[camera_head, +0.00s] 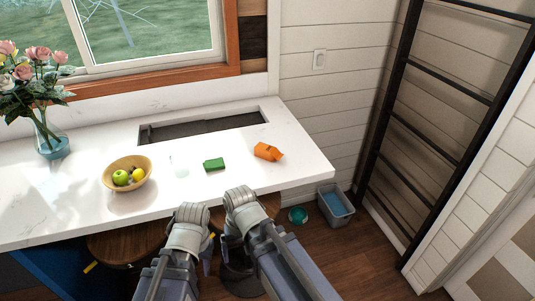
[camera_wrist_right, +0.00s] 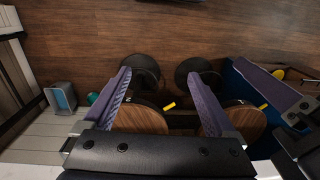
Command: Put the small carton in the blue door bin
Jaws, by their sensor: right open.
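An orange carton-like object (camera_head: 268,152) lies on the white counter near its right end. A small green block (camera_head: 214,164) lies to its left; I cannot tell for certain which is the small carton. A grey bin with blue inside (camera_head: 336,203) stands on the floor by the wall, right of the counter. It also shows in the right wrist view (camera_wrist_right: 62,97). My right gripper (camera_wrist_right: 160,80) is open and empty, pointing down over the floor in front of the counter. My left gripper (camera_head: 207,255) is beside it, mostly hidden by its wrist; its jaw opening is unclear.
A teal bowl (camera_head: 298,215) is on the floor beside the bin. Round wooden stools (camera_wrist_right: 140,117) are under the counter edge. A black ladder rack (camera_head: 413,130) is at right.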

